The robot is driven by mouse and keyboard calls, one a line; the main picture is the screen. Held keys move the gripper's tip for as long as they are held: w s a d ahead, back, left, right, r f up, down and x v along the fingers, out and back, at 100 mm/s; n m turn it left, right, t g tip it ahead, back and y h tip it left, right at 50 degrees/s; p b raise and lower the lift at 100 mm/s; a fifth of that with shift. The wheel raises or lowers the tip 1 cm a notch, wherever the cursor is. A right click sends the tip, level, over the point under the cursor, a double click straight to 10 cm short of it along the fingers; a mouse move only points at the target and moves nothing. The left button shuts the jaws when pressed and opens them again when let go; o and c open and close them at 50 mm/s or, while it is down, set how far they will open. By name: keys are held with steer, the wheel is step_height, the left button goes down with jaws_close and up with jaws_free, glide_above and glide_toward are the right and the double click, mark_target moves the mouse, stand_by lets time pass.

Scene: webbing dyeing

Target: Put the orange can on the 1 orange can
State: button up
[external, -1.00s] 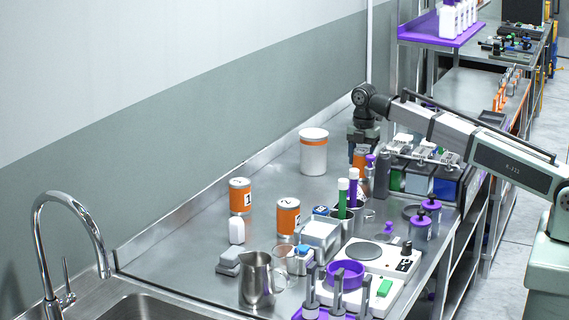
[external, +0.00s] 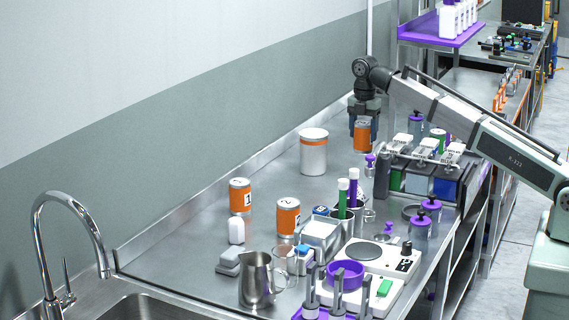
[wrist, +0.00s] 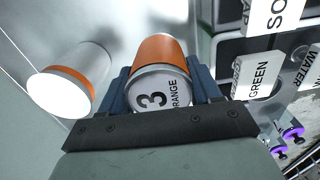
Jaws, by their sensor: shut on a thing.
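My gripper (external: 363,128) is shut on an orange can (external: 362,141) and holds it above the far part of the steel counter. In the wrist view the held can (wrist: 157,58) sits between both fingers, its lid reading "3 ORANGE". The orange can marked 1 (external: 240,197) stands upright on the counter, left of and nearer the camera than my gripper, with nothing on its lid. Another orange can marked 2 (external: 288,218) stands upright to its right.
A white canister with an orange band (external: 314,152) stands left of the held can, also in the wrist view (wrist: 78,75). A rack of labelled dye containers (external: 420,180) is on the right. Counter behind can 1 is clear.

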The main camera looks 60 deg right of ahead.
steer(key=shift+r, duration=0.45)
steer(key=shift+a, duration=0.3)
steer(key=w+a+r+n, duration=0.1)
steer(key=w+a+n, duration=0.15)
steer(key=a, duration=1.15)
step_height(320, 180, up, 8)
steer(key=m, duration=0.2)
glide_above(240, 181)
steer(key=shift+a+f, duration=0.1)
steer(key=shift+f, duration=4.55)
